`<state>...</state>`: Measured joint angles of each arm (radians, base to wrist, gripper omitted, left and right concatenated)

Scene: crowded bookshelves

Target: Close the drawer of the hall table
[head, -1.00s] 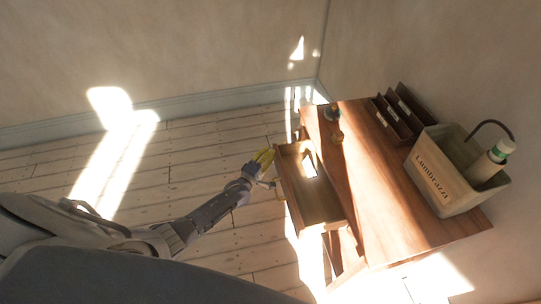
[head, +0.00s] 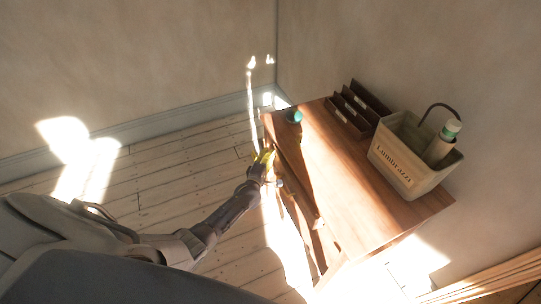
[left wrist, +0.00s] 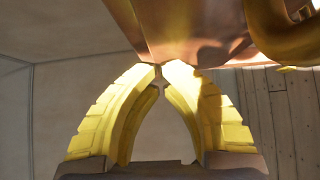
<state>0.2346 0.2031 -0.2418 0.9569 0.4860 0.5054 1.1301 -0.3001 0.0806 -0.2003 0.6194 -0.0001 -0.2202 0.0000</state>
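The hall table (head: 355,195) is reddish-brown wood and stands against the wall at the right in the head view. Its drawer (head: 297,188) on the left long side is almost fully in; its inside no longer shows, and only a narrow strip along the front is seen. My left gripper (head: 267,157) has yellow fingers and is at the far end of the drawer front, touching or very close to it. In the left wrist view the fingertips (left wrist: 161,70) meet with nothing between them, right against a brown wooden surface (left wrist: 190,30). My right gripper is not in view.
On the table top stand a bin (head: 415,160) holding a bottle (head: 442,143), a dark letter rack (head: 355,108) and a small teal-topped object (head: 294,117). The plank floor (head: 165,185) left of the table is clear.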

